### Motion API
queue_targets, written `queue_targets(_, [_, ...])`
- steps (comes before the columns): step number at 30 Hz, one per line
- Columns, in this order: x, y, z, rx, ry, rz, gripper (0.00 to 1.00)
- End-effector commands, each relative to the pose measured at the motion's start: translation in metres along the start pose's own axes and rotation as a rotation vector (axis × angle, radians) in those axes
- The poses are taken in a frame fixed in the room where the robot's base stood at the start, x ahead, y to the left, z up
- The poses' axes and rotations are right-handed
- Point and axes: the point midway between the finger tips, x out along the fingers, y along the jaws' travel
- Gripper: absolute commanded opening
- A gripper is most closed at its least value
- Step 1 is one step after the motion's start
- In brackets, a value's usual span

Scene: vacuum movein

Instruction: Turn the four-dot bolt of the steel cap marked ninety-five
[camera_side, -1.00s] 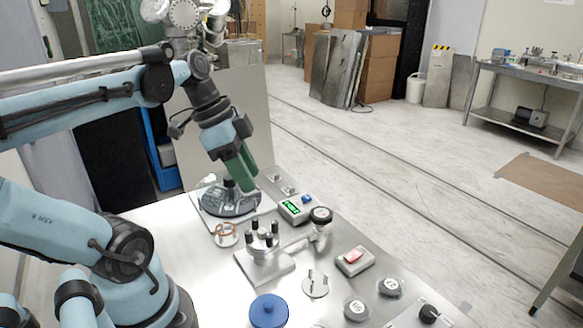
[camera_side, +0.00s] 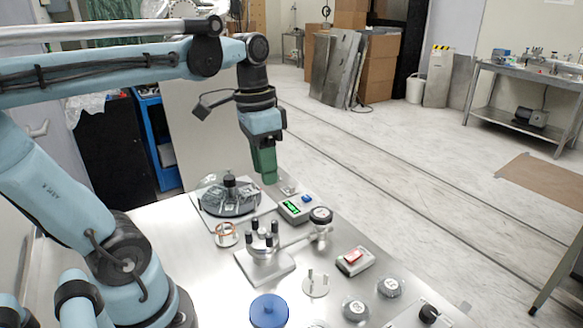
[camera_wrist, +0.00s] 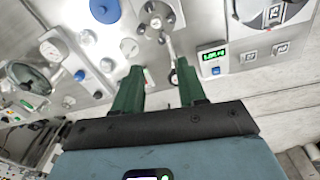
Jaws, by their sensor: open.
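My gripper (camera_side: 268,182), with green fingers, points down above the far edge of the bench, behind the display box. In the wrist view its two fingers (camera_wrist: 158,75) are apart with nothing between them. A steel fixture (camera_side: 264,262) with several black-topped posts stands mid-bench, nearer the side camera than the gripper; it also shows at the top of the wrist view (camera_wrist: 157,18). Two small round pieces with dark markings, one nearer (camera_side: 356,309) and one farther (camera_side: 390,287), lie at the front right. I cannot read a ninety-five or make out bolt dots on anything.
A dark round device (camera_side: 230,203) on a plate stands left of the gripper. Bare bench shows at the left.

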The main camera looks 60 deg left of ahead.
Motion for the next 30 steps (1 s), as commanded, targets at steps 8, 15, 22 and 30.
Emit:
queue_targets(8, [0.000,0.006,-0.014,-0.129,-0.061,-0.065,0.41])
queue_targets(15, [0.022,0.004,-0.012,-0.133,-0.061,-0.065,0.41])
queue_targets(22, [0.054,0.002,-0.010,-0.133,-0.060,-0.065,0.41])
queue_targets(30, [0.089,0.000,-0.008,-0.132,-0.060,-0.065,0.41])
